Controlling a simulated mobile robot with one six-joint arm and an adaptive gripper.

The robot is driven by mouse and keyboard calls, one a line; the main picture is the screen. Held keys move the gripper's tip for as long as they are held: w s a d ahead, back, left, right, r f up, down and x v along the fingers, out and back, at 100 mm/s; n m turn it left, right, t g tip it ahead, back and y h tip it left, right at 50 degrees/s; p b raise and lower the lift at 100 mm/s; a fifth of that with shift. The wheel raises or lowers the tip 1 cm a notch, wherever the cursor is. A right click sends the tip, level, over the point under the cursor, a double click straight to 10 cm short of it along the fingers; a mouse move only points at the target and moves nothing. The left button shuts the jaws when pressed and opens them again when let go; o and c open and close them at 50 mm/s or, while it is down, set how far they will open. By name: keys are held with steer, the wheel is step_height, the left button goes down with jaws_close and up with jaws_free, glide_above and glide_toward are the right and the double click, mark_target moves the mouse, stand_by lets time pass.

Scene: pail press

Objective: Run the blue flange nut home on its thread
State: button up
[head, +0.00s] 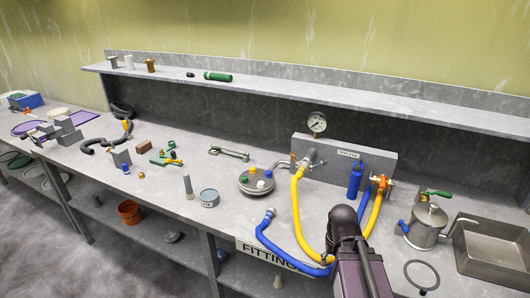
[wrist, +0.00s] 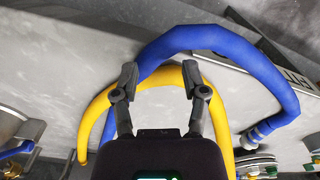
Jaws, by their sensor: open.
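Small blue pieces show in the head view, and I cannot tell for sure which is the flange nut. One blue piece (head: 126,169) is at the foot of a small grey block (head: 121,159) on the left of the bench. Another blue piece (head: 403,226) is at the left side of the metal pail (head: 428,227). No thread can be made out at either. My gripper (wrist: 160,74) is open in the wrist view, its fingers apart above the bench. The yellow hose (wrist: 100,104) and blue hose (wrist: 264,70) pass beneath it. In the head view my arm hides the gripper.
A grey panel with a gauge (head: 317,122) stands at the back.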

steer(key=shift+d, duration=0.35)
